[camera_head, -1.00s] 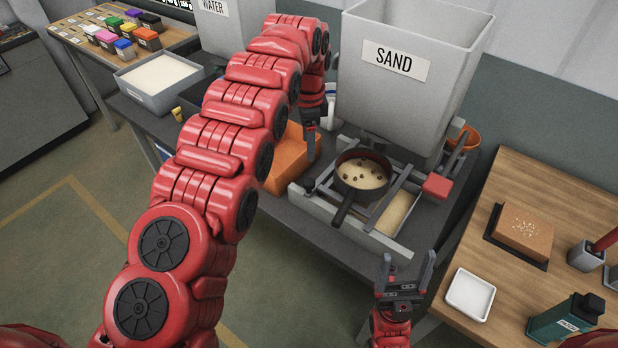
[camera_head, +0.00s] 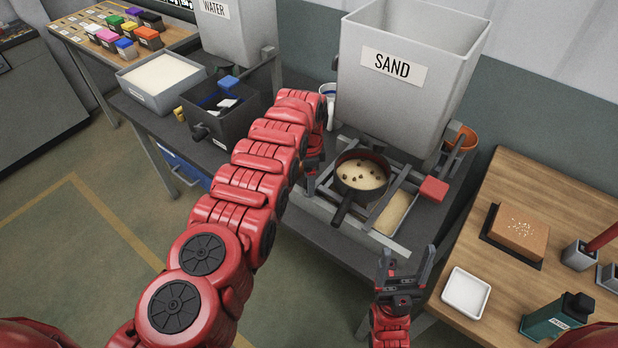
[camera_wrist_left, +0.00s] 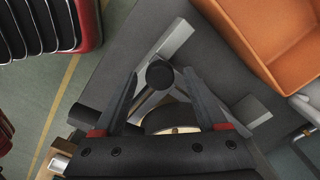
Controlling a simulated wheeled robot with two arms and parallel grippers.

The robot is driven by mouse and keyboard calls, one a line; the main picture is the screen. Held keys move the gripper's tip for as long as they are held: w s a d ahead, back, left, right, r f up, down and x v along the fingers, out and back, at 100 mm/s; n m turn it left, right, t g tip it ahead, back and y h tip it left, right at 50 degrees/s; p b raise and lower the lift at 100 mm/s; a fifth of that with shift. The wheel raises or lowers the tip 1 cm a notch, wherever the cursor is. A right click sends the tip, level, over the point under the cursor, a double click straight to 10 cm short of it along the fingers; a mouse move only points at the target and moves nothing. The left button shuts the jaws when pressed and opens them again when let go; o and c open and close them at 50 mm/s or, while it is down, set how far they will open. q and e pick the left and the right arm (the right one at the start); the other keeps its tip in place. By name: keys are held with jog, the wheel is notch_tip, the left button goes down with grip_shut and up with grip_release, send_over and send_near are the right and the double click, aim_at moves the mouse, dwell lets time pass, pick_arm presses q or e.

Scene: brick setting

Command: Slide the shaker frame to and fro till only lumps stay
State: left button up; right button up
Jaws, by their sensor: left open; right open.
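The round dark sieve pan (camera_head: 361,176) holds pale sand with several brown lumps. It sits on the grey shaker frame (camera_head: 399,187), which has a red block (camera_head: 434,190) at its right end. Pale sand lies below in a tray (camera_head: 396,213). My left gripper (camera_head: 311,188) is at the frame's left end, partly hidden by its arm. In the left wrist view its fingers (camera_wrist_left: 163,92) are open, with a round black end (camera_wrist_left: 160,75) showing between them; contact cannot be told. My right gripper (camera_head: 408,262) is open and empty, in front of the frame.
The large SAND bin (camera_head: 410,105) stands behind the frame. An orange container (camera_wrist_left: 270,35) is close by in the left wrist view.

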pick_arm(q)
grip_shut()
dwell(0.3)
dwell(1.1)
